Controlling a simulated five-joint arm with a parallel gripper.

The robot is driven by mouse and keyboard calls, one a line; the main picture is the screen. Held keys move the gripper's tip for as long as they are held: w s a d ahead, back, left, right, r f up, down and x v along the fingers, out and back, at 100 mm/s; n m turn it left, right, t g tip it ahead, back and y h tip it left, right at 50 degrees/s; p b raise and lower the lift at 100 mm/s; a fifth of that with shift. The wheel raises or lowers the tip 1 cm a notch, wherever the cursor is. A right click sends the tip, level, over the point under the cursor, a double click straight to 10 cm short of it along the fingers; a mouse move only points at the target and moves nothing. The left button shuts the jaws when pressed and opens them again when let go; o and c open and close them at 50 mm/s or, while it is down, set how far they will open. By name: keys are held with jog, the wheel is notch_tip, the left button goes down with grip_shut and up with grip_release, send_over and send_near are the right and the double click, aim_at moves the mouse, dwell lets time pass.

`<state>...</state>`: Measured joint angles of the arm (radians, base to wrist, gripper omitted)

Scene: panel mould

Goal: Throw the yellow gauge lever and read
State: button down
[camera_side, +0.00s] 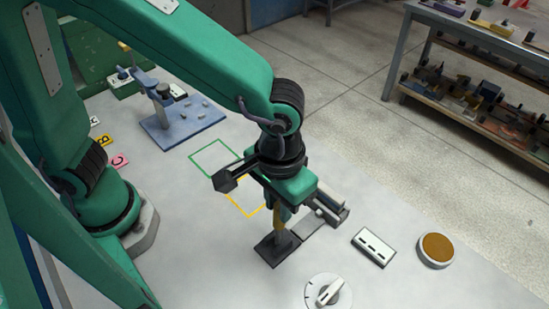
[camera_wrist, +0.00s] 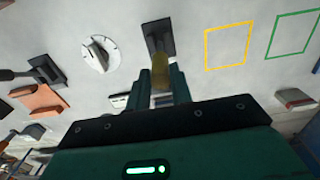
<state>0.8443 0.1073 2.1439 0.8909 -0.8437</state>
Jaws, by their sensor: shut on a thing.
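The yellow gauge lever (camera_side: 279,219) stands up from a dark base plate (camera_side: 277,249) on the light table. It also shows in the wrist view (camera_wrist: 160,68), where its dark base (camera_wrist: 158,36) lies beyond it. My gripper (camera_side: 279,207) is above the base and shut on the lever's yellow part. In the wrist view my gripper's green fingers (camera_wrist: 162,84) are on either side of the yellow part. The fingers and wrist hide the lever's upper end. No readout is legible in either view.
A white dial (camera_side: 327,293), a slotted white plate (camera_side: 374,247) and a round brown-topped disc (camera_side: 436,249) sit near the lever. A grey block fixture (camera_side: 330,208) is close behind it. Yellow (camera_side: 237,199) and green (camera_side: 213,143) outlines mark bare table. A blue stand (camera_side: 182,122) is farther back.

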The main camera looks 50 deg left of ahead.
jog(key=shift+w, duration=1.35)
dwell(0.4)
jog(key=shift+w+f, duration=0.2)
jog(key=shift+w, duration=0.6)
jog(key=shift+w+f, duration=0.25)
jog(key=shift+w, duration=0.45)
dwell(0.4)
